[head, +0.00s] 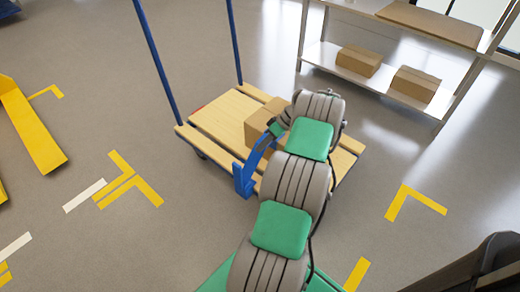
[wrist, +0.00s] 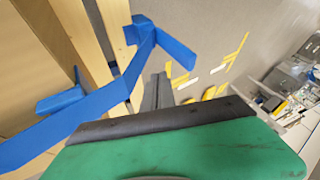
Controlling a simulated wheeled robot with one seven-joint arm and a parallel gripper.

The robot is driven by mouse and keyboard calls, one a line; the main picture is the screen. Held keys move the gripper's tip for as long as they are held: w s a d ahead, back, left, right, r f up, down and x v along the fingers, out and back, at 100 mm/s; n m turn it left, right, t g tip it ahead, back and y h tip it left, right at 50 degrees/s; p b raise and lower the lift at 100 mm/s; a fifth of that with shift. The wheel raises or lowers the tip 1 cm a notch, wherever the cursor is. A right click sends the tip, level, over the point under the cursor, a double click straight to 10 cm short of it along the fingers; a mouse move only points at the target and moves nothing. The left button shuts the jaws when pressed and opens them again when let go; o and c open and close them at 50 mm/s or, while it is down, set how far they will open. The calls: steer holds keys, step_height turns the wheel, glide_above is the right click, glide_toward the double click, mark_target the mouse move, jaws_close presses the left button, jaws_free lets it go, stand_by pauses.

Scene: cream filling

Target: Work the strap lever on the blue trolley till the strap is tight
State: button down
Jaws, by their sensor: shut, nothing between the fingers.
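The blue trolley has a pale wooden slatted deck (head: 214,116) and two tall blue posts (head: 156,60). A cardboard box (head: 262,122) sits on the deck, partly behind my arm. A blue upright bracket (head: 243,180) stands at the near deck edge, with a blue bar slanting up toward the box. In the wrist view a long blue band (wrist: 75,120) runs from lower left to the blue bracket (wrist: 138,32), where a short blue arm (wrist: 176,48) sticks out right. I cannot tell which part is the lever. My gripper (wrist: 158,88) is shut and empty beside the band; my arm hides it in the head view.
A shelf unit (head: 385,98) with cardboard boxes (head: 358,60) stands at the back right. A yellow object (head: 30,125) is at the left. Yellow and white tape marks (head: 130,182) lie on the grey floor, which is clear around the trolley.

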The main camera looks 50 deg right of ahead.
mark_target(238, 177)
steer(key=w+a+f+b, duration=0.2)
steer(key=a+f, duration=0.3)
steer(key=a, duration=0.2)
steer(key=shift+w+a+f, duration=0.15)
steer(key=shift+w+f, duration=0.05)
